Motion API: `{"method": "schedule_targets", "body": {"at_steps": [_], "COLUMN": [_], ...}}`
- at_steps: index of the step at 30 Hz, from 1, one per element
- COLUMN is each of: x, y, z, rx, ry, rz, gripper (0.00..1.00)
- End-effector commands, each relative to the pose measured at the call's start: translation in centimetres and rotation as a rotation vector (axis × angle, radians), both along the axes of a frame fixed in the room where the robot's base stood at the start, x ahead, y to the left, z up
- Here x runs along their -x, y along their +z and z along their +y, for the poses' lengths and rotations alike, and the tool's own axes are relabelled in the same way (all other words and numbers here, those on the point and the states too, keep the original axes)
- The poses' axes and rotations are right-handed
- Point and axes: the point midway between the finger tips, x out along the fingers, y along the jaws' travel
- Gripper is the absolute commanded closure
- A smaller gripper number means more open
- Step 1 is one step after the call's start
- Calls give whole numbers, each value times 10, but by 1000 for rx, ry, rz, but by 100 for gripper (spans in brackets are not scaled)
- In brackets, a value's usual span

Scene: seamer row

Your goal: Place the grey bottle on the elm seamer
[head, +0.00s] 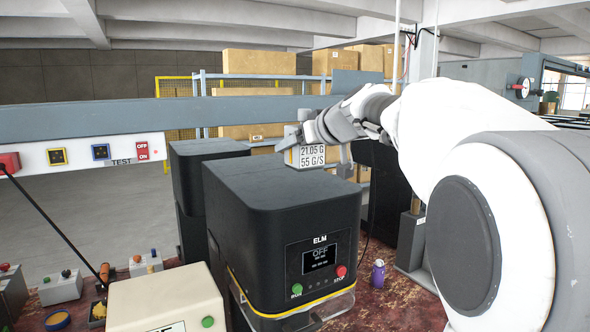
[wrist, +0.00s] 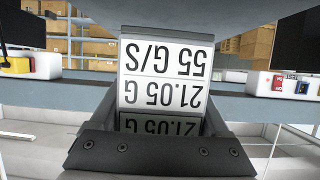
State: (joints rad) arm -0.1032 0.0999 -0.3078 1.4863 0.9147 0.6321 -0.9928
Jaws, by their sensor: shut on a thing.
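The elm seamer (head: 283,205) is a black machine marked ELM, in the middle of the head view. Its small screen reads OFF, above a green and a red button. My gripper (head: 322,160) is above and behind the seamer's top, apart from it as far as I can tell. It is shut on a white-faced block (head: 312,156) printed "21.05 G 55 G/S". In the wrist view the same print shows upside down on the block (wrist: 165,75) between the jaws. I cannot make out a grey bottle; whether the held block is part of one I cannot tell.
A small purple bottle (head: 378,273) stands on the worn red bench (head: 385,305) right of the seamer. Another black machine (head: 190,190) stands behind left. A cream box (head: 165,300) and small switch boxes fill the front left. A grey beam (head: 100,117) crosses behind.

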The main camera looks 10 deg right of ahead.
Motion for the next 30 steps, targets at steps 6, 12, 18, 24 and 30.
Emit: {"method": "schedule_targets", "body": {"at_steps": [6,12,18,24,30], "x": [9,9,9,9,8], "y": [-9,-39,-46,-47,-48], "z": [6,7,7,6,6], "rx": [0,-1,0,0,1], "ry": [0,0,0,-1,0], "rz": [-1,1,-1,-1,0], "gripper": [96,96,96,96,0]}}
